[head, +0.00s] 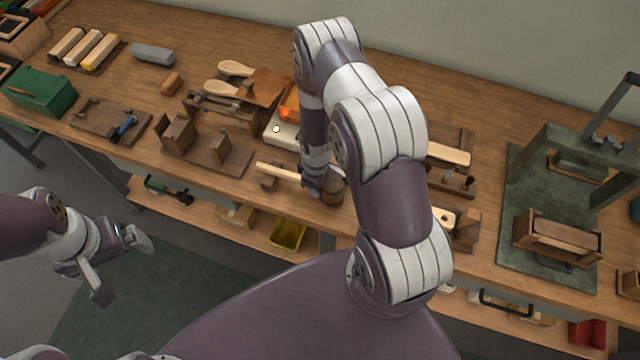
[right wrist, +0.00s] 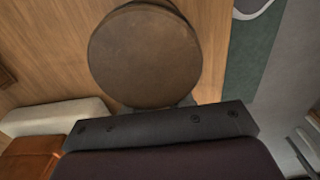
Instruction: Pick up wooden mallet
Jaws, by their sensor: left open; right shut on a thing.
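The wooden mallet lies near the front edge of the workbench, its pale handle pointing left and its round brown head (head: 332,191) at the right. The round end face of the mallet head (right wrist: 145,55) fills the top middle of the right wrist view. My right gripper (head: 314,186) is shut on the mallet beside its head; my arm partly hides the grip. I cannot tell whether the mallet is clear of the bench. My left gripper (head: 122,266) is open and empty, off the bench at the lower left.
Left of the mallet stands a wooden block fixture (head: 215,155). Behind my right arm are a white-and-orange item (head: 283,132) and wooden paddles (head: 235,69). A lower shelf holds a yellow bin (head: 288,234).

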